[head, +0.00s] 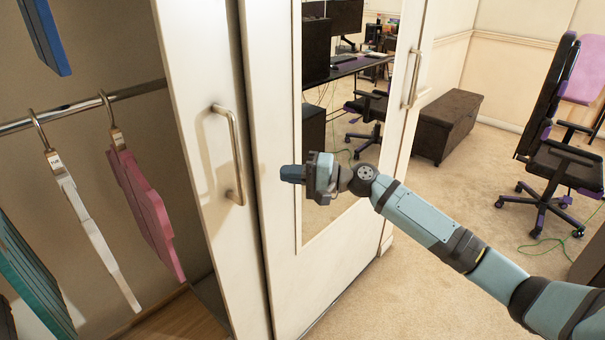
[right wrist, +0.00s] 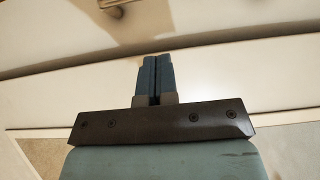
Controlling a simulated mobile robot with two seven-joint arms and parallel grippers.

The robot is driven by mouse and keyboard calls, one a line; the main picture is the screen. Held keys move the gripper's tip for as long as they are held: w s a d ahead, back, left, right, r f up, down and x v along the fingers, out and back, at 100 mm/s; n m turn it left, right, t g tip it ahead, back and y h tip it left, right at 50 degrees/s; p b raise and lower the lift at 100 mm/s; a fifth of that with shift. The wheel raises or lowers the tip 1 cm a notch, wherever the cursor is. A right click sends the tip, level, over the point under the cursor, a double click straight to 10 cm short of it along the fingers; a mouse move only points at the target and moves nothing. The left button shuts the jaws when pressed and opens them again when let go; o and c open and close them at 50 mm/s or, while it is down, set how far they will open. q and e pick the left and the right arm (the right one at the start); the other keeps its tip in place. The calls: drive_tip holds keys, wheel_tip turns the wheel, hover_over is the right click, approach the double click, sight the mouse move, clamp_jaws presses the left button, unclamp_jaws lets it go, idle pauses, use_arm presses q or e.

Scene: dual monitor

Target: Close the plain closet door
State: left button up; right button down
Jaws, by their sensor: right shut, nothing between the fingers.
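The plain white closet door (head: 195,130) stands partly open at the left, with a metal bar handle (head: 229,155) on it. Hanging clothes show in the open closet to its left. A second closet door with a mirror (head: 345,120) is to its right. My right gripper (head: 284,173) is shut and empty, in front of the white frame of the mirrored door, to the right of the plain door's handle. In the right wrist view its shut fingers (right wrist: 155,77) point at white panels; I cannot tell whether they touch. My left gripper is not in view.
A metal rail (head: 80,106) carries several hangers inside the closet. The mirrored door has its own handle (head: 413,80). A dark chest (head: 447,125) and an office chair (head: 560,150) stand at the right. Carpet between them is open.

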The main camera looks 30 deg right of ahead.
use_arm(q)
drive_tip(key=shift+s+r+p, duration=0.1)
drive_tip(key=shift+p, duration=0.6)
use_arm(e)
drive_tip(key=w+a, duration=0.2)
drive_tip(key=a, duration=0.5)
drive_tip(key=shift+a, duration=0.2)
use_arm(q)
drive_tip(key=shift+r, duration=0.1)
